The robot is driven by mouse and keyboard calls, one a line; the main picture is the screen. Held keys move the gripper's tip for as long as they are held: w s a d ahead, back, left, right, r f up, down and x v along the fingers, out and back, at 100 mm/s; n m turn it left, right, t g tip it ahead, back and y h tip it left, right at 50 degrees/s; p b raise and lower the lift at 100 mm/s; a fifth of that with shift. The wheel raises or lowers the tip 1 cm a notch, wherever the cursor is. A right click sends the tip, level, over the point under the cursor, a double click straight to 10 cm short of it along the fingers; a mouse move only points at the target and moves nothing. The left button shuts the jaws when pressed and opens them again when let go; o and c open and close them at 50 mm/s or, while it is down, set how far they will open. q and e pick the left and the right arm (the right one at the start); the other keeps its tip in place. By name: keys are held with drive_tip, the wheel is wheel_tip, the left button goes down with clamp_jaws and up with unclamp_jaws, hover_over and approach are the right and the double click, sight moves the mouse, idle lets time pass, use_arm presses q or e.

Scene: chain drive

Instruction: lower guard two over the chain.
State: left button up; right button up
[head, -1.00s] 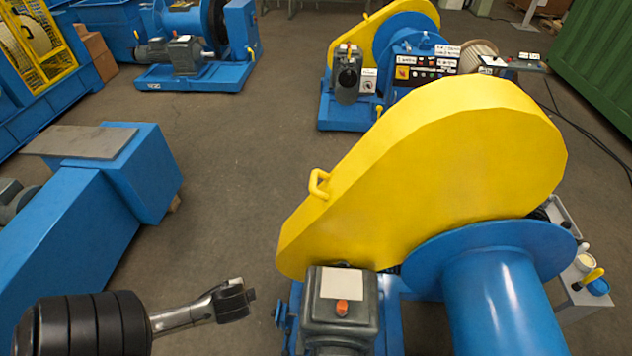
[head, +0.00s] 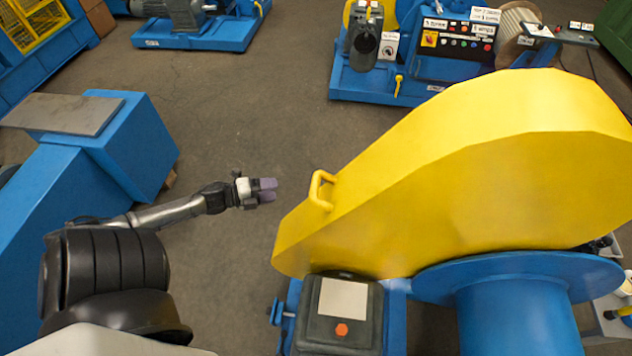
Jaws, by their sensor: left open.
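The large yellow guard (head: 450,170) fills the right half of the head view, beside a blue drum (head: 520,300). Its yellow loop handle (head: 321,190) stands out from its upper left edge. Which numbered guard this is, I cannot read. The chain is not visible. My left gripper (head: 268,190) is open and empty, with two purple-tipped fingers pointing right toward the handle. A clear gap separates the fingertips from the handle. My right gripper is not in view.
A blue bench with a grey plate (head: 65,113) is at left. A second blue machine with a control panel (head: 455,50) stands at the back. Open floor (head: 230,110) lies between.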

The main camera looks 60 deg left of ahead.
sight(315, 186)
use_arm(q)
drive_tip(key=shift+m+h, duration=0.6)
drive_tip(key=shift+m, duration=0.2)
drive_tip(key=x, duration=1.4)
drive_tip(key=shift+d+r, duration=0.4)
drive_tip(key=shift+c, duration=0.2)
clamp_jaws()
